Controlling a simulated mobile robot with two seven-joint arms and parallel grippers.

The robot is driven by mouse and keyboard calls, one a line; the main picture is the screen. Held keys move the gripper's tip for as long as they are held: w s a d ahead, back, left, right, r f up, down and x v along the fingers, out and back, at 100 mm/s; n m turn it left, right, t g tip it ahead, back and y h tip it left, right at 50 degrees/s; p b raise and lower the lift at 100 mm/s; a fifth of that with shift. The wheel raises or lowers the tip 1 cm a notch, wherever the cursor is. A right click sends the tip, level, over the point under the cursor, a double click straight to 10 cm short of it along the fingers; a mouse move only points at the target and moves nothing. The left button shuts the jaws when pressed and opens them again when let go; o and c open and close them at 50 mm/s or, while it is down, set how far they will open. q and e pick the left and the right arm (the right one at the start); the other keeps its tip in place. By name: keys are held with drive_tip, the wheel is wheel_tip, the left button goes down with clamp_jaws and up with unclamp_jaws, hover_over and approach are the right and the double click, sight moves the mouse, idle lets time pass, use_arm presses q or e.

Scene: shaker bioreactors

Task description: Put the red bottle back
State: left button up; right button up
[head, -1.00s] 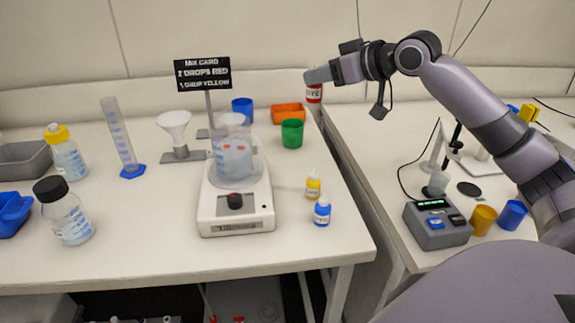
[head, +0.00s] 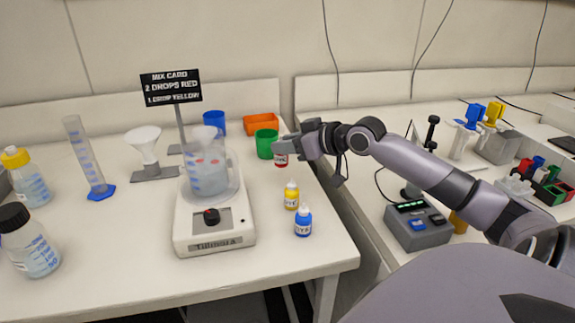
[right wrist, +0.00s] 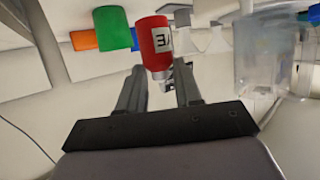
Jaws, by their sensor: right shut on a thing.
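The red bottle (head: 281,159) is at the right part of the left table, in front of the green cup (head: 266,143). In the right wrist view the red bottle (right wrist: 156,46), with a white label, sits between the fingertips (right wrist: 160,80). I cannot tell whether its base touches the table. A yellow bottle (head: 292,195) and a blue bottle (head: 303,222) stand upright nearer the table's front edge. My left gripper is not in view.
A stirrer (head: 214,228) with a clear beaker stands left of the small bottles. A blue cup (head: 214,122) and orange tray (head: 261,123) are behind. A grey device (head: 418,228) stands on the right table, across a gap.

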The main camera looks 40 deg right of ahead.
sight(287, 164)
drive_tip(key=shift+f, duration=2.75)
drive_tip(key=shift+f, duration=0.15)
drive_tip(key=o, duration=0.9)
drive_tip(key=shift+o, duration=0.2)
drive_tip(key=shift+s+d+r, duration=0.2)
drive_tip(key=shift+s+r, duration=0.1)
drive_tip(key=shift+s, duration=0.3)
drive_tip(key=v, duration=1)
drive_tip(key=shift+s+r+p, duration=0.25)
drive_tip(key=shift+r+p, duration=0.05)
